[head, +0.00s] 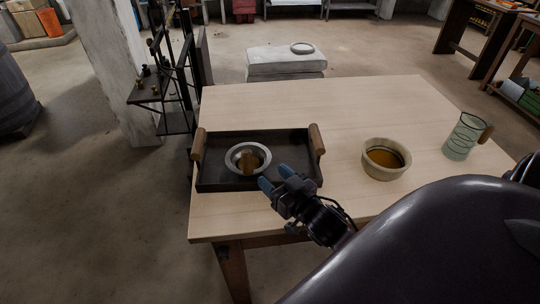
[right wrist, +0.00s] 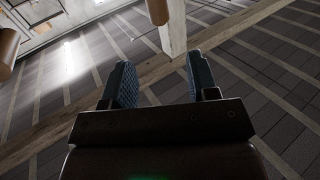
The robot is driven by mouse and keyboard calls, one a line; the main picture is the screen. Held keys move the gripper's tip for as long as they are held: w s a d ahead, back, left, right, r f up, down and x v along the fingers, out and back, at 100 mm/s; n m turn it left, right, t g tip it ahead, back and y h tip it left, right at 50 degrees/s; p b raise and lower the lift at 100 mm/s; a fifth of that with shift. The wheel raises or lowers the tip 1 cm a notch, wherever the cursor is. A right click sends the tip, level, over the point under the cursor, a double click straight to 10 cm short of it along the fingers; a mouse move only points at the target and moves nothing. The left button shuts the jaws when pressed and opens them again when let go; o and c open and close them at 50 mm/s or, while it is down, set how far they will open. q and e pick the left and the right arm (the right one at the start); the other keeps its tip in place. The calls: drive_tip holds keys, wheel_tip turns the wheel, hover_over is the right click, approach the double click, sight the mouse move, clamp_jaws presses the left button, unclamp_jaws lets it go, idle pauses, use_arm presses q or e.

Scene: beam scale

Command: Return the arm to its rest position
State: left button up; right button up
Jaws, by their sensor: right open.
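My right gripper (head: 275,177) has blue fingertips and appears in front of the tray's near right part in the head view; I cannot tell its height above it. In the right wrist view my right gripper (right wrist: 161,82) has its two fingers apart with nothing between them. The dark tray (head: 215,176) has a wooden handle at each end and lies on the table's left part. A metal bowl (head: 233,165) with a brown wooden piece (head: 249,161) in it sits on the tray. My left gripper is not in view.
The pale wooden table (head: 335,105) also holds a beige bowl (head: 370,170) with amber contents and a greenish mug (head: 459,147) with a wooden handle at the right. A black metal frame (head: 178,90) stands beyond the table's left edge. The far half of the tabletop is clear.

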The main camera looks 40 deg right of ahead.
idle(0.6)
drive_tip(key=s+f+g, duration=0.1)
drive_tip(key=s+f+g+h, duration=0.1)
drive_tip(key=s+f+m+g+h, duration=0.1)
drive_tip(key=shift+s+d+f, duration=0.1)
drive_tip(key=shift+s+d, duration=0.05)
drive_tip(key=shift+d, duration=0.15)
drive_tip(key=s+a+f+n+g+y, duration=0.1)
drive_tip(key=s+a+f+g, duration=0.15)
drive_tip(key=s+g, duration=0.5)
drive_tip(key=s+a+f+g, duration=0.25)
drive_tip(key=s+g, duration=0.25)
drive_tip(key=s, duration=0.6)
drive_tip(key=w+f+n+t+y, duration=0.1)
drive_tip(key=w+f+t, duration=0.7)
drive_tip(key=shift+d+f, duration=0.15)
drive_tip(key=shift+f, duration=0.2)
drive_tip(key=shift+w+t, duration=0.1)
drive_tip(key=shift+t, duration=0.15)
